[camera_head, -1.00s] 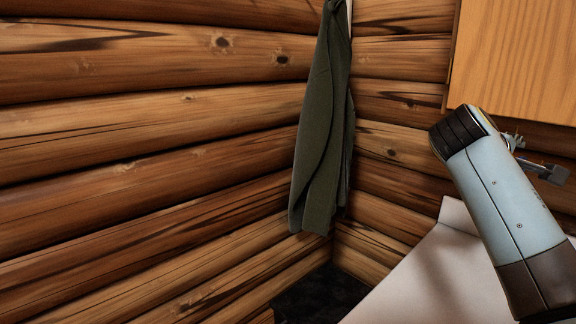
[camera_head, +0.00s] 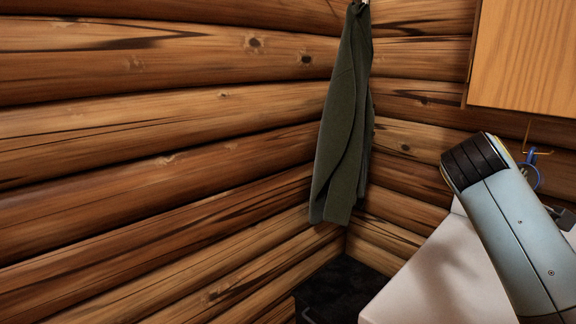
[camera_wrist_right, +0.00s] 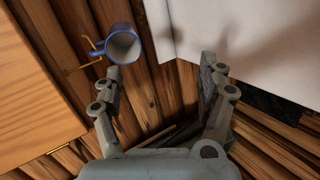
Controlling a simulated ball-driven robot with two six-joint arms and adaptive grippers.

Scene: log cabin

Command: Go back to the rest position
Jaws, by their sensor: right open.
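My right gripper (camera_wrist_right: 162,72) is open in the right wrist view, with nothing between its fingers. A white mug with a blue rim and handle (camera_wrist_right: 123,46) is beyond the left fingertip, at brass-coloured hooks (camera_wrist_right: 88,55); its handle appears to be on a hook. In the head view, part of the blue mug (camera_head: 532,172) shows just behind my right arm, below the wooden cabinet. The right fingers are mostly hidden there by the arm. My left gripper is not in view.
A wooden cabinet (camera_head: 525,55) hangs at upper right. A pale counter (camera_head: 440,275) lies below my right arm. A dark green garment (camera_head: 343,125) hangs in the corner of the log walls (camera_head: 150,130). Something dark (camera_head: 345,290) stands low in the corner.

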